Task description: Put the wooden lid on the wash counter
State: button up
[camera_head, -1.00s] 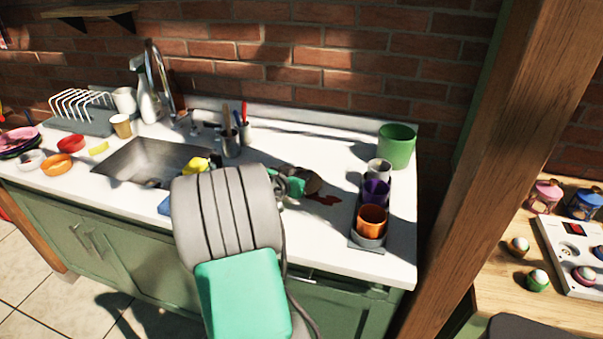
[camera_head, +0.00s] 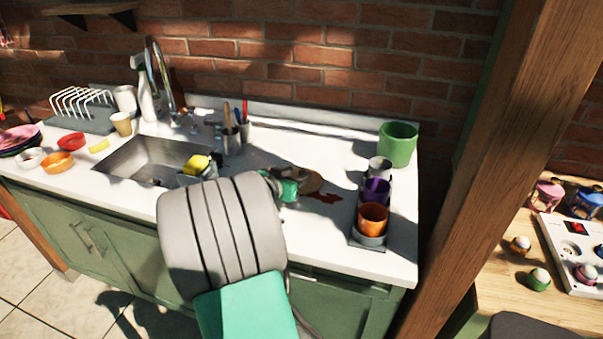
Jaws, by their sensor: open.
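A brown, rounded piece that looks like the wooden lid (camera_head: 309,181) is at the middle right of the white wash counter (camera_head: 335,250), just beyond my gripper. My gripper (camera_head: 291,188) is low over the counter beside it, mostly hidden behind my grey and green arm. The jaws are open; I cannot make out the fingertips clearly. The lid is partly covered, and I cannot tell whether it lies flat on the counter or touches the gripper.
A dark red patch (camera_head: 328,197) lies right of the lid. A rack with purple (camera_head: 376,190) and orange cups (camera_head: 373,217) and a green pot (camera_head: 397,145) stand at the right. A utensil cup (camera_head: 232,140) and the sink (camera_head: 150,160) are left. A wooden post (camera_head: 500,150) rises at the right.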

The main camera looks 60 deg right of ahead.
jog(key=v, duration=0.7)
jog(key=shift+a+r, duration=0.1)
jog(key=shift+a, duration=0.25)
